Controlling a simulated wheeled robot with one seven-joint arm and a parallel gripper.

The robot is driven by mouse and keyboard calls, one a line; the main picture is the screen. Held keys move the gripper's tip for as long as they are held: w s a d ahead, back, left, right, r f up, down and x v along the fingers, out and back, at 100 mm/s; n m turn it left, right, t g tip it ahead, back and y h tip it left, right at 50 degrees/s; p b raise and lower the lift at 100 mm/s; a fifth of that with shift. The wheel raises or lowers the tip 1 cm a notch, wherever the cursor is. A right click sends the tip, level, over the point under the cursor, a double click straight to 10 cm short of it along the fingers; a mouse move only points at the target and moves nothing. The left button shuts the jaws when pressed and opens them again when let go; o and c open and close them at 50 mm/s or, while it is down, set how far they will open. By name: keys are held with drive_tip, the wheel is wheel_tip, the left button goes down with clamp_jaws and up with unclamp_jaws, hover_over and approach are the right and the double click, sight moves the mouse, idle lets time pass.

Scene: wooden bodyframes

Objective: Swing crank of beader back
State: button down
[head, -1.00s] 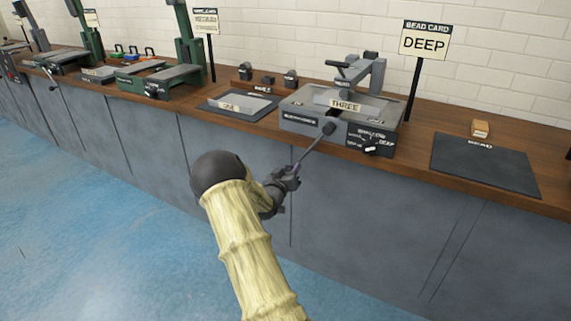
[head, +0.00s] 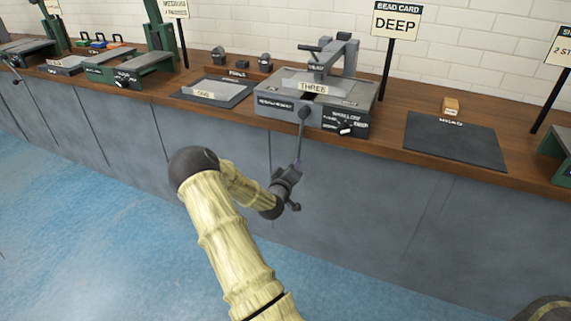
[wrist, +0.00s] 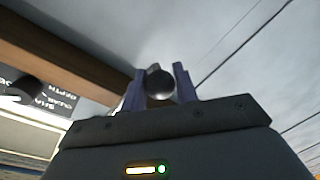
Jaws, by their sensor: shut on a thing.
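The beader (head: 290,90) is a grey machine on the wooden bench, with a label reading THREE. Its crank (head: 302,140) runs from a round hub on the front face, hanging almost straight down with a slight lean to the left. My gripper (head: 296,166) is at the crank's lower end, below the bench edge and in front of the cabinet. In the wrist view, the purple fingers of my gripper (wrist: 158,85) are shut on the crank's dark rounded end (wrist: 160,83).
A dial panel (head: 345,125) sits on the beader's right front. A BEAD CARD sign reading DEEP (head: 396,22) stands behind it. A dark mat (head: 455,143) lies to the right and a tray (head: 190,93) to the left. The blue floor (head: 75,220) before the cabinets is clear.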

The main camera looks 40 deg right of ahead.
drive_tip(key=s+d+r+n+g+p, duration=0.1)
drive_tip(key=s+d+r+n+p, duration=0.2)
drive_tip(key=s+n, duration=0.2)
drive_tip(key=s+d+r+n+p, duration=0.3)
drive_tip(key=s+n+p, duration=0.1)
drive_tip(key=s, duration=0.6)
drive_tip(key=shift+r+n+g, duration=0.35)
drive_tip(key=shift+n+g, duration=0.05)
drive_tip(key=shift+d+r, duration=0.1)
idle(0.6)
drive_tip(key=c, duration=1.1)
unclamp_jaws()
